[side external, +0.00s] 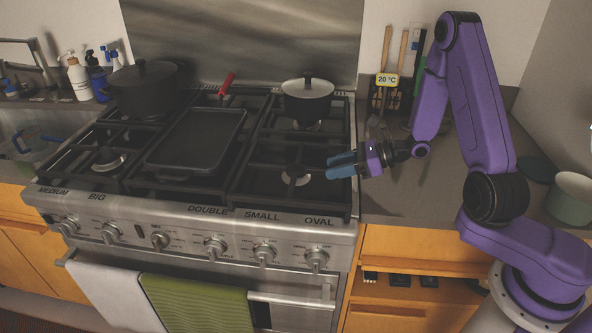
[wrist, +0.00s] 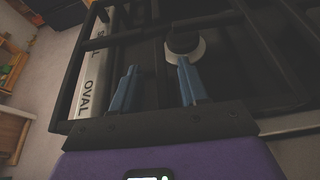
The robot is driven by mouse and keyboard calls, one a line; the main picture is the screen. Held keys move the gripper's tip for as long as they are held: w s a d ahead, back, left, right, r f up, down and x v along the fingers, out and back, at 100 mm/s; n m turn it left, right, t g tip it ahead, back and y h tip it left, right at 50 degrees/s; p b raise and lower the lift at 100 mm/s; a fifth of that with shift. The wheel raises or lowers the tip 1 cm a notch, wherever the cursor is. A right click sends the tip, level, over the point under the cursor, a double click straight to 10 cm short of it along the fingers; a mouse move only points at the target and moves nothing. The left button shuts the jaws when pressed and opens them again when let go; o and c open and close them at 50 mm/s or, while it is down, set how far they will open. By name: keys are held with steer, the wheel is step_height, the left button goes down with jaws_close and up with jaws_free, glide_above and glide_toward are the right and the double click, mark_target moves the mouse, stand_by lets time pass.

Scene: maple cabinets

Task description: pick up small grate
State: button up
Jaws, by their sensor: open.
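The black grate (side external: 290,203) behind the "SMALL" label lies flat on the right part of the stove top, over a front burner. I take it as the small grate. In the wrist view its dark bars (wrist: 125,40) run around and below my fingers, with the round burner (wrist: 186,44) beyond. My gripper (side external: 330,165) has blue fingers and is at the right edge of this grate, pointing left over it. In the wrist view my gripper (wrist: 158,66) is open, with nothing clearly held between its fingers. I cannot tell whether the fingers touch the bars.
A black griddle (side external: 197,140) covers the middle of the stove, and a dark lidded pan (side external: 145,88) stands at the back left. The counter (side external: 400,195) right of the stove has clear room.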

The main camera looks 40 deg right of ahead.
steer(key=shift+x, duration=1.25)
jaws_close()
stand_by(0.4)
